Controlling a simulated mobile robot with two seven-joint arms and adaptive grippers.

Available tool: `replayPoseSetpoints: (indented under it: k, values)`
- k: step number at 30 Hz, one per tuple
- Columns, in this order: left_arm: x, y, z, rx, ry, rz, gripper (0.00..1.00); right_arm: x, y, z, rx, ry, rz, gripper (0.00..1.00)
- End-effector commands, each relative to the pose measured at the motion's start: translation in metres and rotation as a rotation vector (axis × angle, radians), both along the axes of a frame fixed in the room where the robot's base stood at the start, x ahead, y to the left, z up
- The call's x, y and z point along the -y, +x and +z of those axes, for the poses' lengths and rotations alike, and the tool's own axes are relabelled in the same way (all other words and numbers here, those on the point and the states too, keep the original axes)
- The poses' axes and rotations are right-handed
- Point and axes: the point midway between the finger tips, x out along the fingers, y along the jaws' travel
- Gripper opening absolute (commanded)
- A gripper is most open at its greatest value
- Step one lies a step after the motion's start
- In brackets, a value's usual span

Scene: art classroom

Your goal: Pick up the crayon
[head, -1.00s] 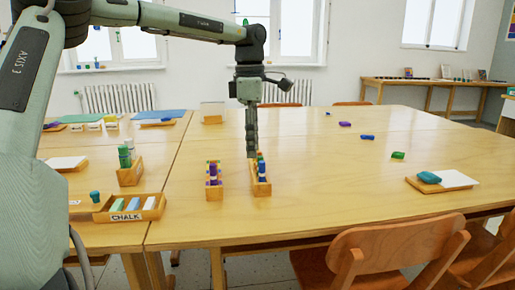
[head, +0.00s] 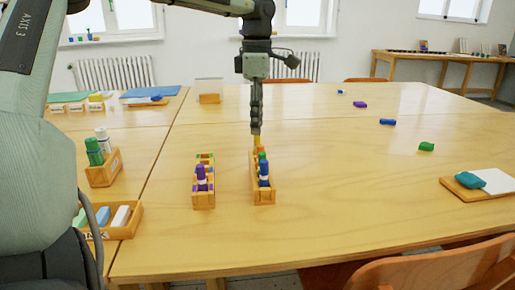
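My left gripper (head: 256,128) points straight down over the far end of the right-hand narrow wooden holder (head: 264,199). Its fingers show as one narrow dark column, so I cannot tell the gap between them. A yellow stick, probably a crayon (head: 256,141), shows directly under the fingertips. It seems to touch them, but whether they grip it is unclear. A second holder (head: 204,201) to the left holds a purple stick (head: 201,173) and others. My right gripper is not in view.
A chalk box (head: 124,231) and a box with green and white bottles (head: 104,174) stand at left. Small blue (head: 388,122), purple (head: 360,105) and green (head: 426,147) pieces lie at right. A board with a teal lump (head: 469,180) is far right. Mid-table is clear.

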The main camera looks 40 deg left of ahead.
Motion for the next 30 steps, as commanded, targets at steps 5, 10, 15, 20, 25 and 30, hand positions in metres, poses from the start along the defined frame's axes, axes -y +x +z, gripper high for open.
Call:
replayPoseSetpoints:
  k: [5, 10, 15, 20, 25, 30]
  values:
    - [0.000, 0.001, -0.019, -0.003, -0.001, 0.000, 0.39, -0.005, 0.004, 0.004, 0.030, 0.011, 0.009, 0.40]
    - [-0.001, 0.001, -0.045, -0.003, -0.001, -0.001, 0.39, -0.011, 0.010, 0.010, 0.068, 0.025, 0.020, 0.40]
    - [-0.001, 0.002, -0.052, 0.000, 0.000, 0.000, 0.39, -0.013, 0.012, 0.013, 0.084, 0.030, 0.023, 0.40]
    - [-0.001, 0.002, -0.051, 0.000, 0.000, 0.000, 0.32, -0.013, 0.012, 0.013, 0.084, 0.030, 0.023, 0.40]
    - [-0.001, 0.002, -0.051, 0.000, 0.000, 0.000, 0.11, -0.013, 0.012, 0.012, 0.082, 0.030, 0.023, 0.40]
    - [-0.001, 0.002, -0.051, 0.000, 0.000, 0.000, 0.00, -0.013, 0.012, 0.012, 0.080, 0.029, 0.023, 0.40]
